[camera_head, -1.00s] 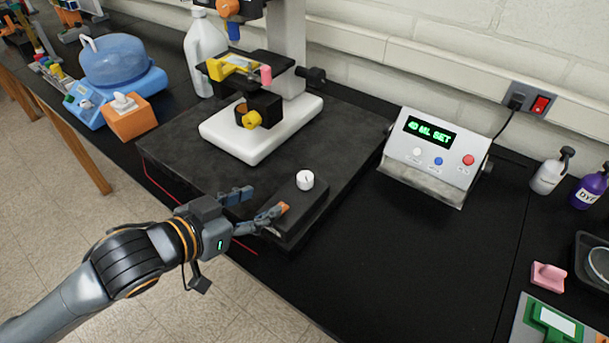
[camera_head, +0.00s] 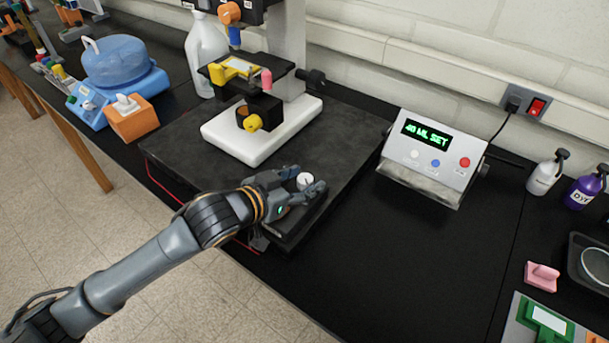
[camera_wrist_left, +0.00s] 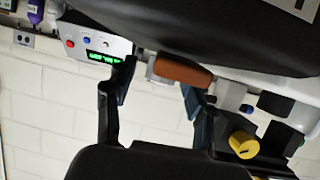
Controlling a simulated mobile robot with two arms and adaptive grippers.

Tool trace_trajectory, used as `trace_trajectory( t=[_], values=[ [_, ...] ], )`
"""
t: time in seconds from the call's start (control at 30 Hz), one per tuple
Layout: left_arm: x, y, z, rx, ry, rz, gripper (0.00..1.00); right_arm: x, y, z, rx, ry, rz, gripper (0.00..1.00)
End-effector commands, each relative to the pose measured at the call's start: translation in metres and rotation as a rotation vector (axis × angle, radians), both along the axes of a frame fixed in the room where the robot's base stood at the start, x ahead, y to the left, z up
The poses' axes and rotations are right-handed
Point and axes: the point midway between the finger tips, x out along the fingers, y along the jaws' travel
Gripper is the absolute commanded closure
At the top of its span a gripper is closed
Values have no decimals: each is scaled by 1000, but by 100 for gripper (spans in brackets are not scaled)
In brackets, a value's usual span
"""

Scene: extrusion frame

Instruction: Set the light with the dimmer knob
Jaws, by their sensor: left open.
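The white dimmer knob (camera_head: 304,180) stands on a dark box (camera_head: 298,226) at the front of the black slab. My left gripper (camera_head: 301,185) is open, with its fingers on either side of the knob; I cannot tell whether they touch it. The gripper hides much of the box. In the left wrist view my two fingers (camera_wrist_left: 158,98) are spread apart. A brown-orange piece (camera_wrist_left: 182,71) and a pale part (camera_wrist_left: 152,68), perhaps the knob, show near and between them. My right gripper is not in view.
A microscope with a white base (camera_head: 250,145) stands behind the box. A control unit (camera_head: 432,150) with a green "40 ML SET" display is to the right. An orange box (camera_head: 130,122) is at the left. The black bench (camera_head: 400,260) right of the slab is clear.

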Motion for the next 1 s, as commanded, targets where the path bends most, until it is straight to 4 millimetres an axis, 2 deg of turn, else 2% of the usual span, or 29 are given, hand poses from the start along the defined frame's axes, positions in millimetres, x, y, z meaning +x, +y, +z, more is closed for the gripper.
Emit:
trace_trajectory(
  t=[0.1, 0.4, 0.43, 0.6, 0.7, 1.0],
  values=[
    [6, -5, -2, 0, -2, 1, 46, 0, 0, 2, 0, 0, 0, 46],
    [7, -6, -4, 0, -2, 1, 46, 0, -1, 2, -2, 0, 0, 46],
    [7, -6, -4, 0, -2, 1, 48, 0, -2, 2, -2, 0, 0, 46],
    [7, -6, -4, 1, -1, 1, 83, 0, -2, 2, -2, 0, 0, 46],
    [7, -6, -4, 1, -1, 1, 100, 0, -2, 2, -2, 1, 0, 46],
    [7, -5, -4, 2, 1, -26, 100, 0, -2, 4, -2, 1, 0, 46]
  ],
)
